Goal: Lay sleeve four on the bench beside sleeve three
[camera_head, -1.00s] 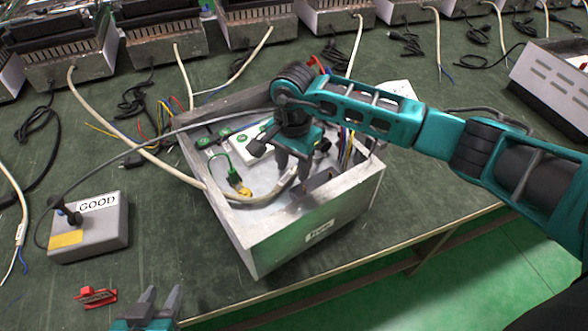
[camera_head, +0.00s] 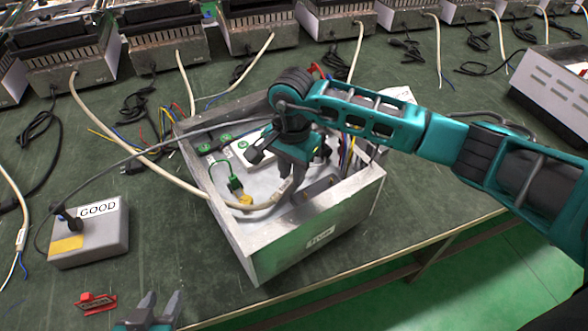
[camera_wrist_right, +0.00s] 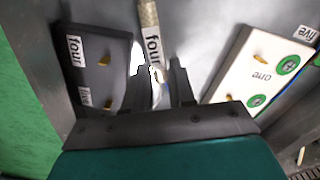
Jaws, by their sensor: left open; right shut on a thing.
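My right gripper (camera_head: 288,185) reaches down inside the open metal box (camera_head: 320,240). In the right wrist view, its fingers (camera_wrist_right: 160,90) are shut on the pale sleeve labelled "four" (camera_wrist_right: 152,42), which runs up between them. In the head view, a thick off-white cable (camera_head: 185,170) enters the box and ends at these fingertips. My left gripper (camera_head: 157,308) is open and empty at the bottom edge, over the front of the bench (camera_head: 180,255). I cannot pick out a sleeve labelled three.
The grey "GOOD" box (camera_head: 90,238) and a red part (camera_head: 95,302) lie left. Bench between them and the metal box is mostly clear. Heaters (camera_head: 160,55) line the back.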

